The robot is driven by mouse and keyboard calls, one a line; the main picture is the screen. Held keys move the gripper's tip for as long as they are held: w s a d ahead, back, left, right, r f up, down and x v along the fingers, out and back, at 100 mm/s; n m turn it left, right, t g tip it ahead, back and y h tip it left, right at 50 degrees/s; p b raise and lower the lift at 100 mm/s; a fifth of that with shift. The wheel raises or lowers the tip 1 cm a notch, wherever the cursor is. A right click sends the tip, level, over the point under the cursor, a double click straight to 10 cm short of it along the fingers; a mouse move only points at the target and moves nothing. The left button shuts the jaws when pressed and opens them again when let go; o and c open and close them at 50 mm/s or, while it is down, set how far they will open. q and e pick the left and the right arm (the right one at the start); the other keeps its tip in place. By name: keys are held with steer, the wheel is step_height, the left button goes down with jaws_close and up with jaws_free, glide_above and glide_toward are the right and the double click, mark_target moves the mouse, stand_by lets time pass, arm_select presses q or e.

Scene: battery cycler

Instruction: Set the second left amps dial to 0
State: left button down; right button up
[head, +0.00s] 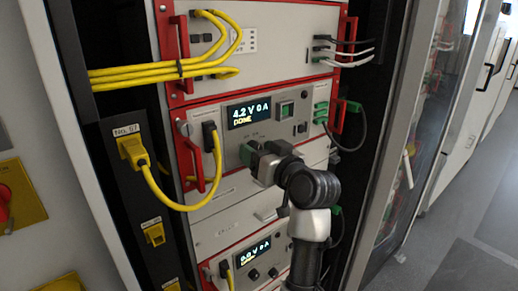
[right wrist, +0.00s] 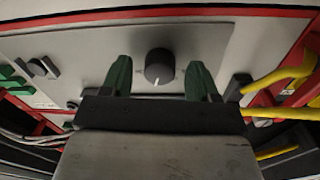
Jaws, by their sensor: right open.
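The upper cycler unit (head: 200,118) has a red-edged front. Its display (head: 249,113) reads 4.2 V 0 A and DONE. My right gripper (head: 256,152) is in front of the panel below this display and hides part of it. In the right wrist view a round black dial (right wrist: 159,67) with a white mark stands between the two open green fingers of my right gripper (right wrist: 160,78). The mark points down in that picture. The fingers show gaps on both sides of the dial. The dial's lettering cannot be read. My left gripper is not in view.
A lower unit's display (head: 254,251) reads 0.0 V 0 A, with black knobs under it. Yellow cables (head: 150,72) run at the left, and a yellow plug (head: 132,152) sits in the side strip. Red handles (head: 188,160) stick out. A glass door (head: 408,140) stands at the right.

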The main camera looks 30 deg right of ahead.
steer(key=shift+w, duration=0.1)
steer(key=c, duration=0.9)
steer(key=shift+f, duration=0.1)
steer(key=shift+n+t+y, duration=0.3)
steer(key=shift+n, duration=7.8)
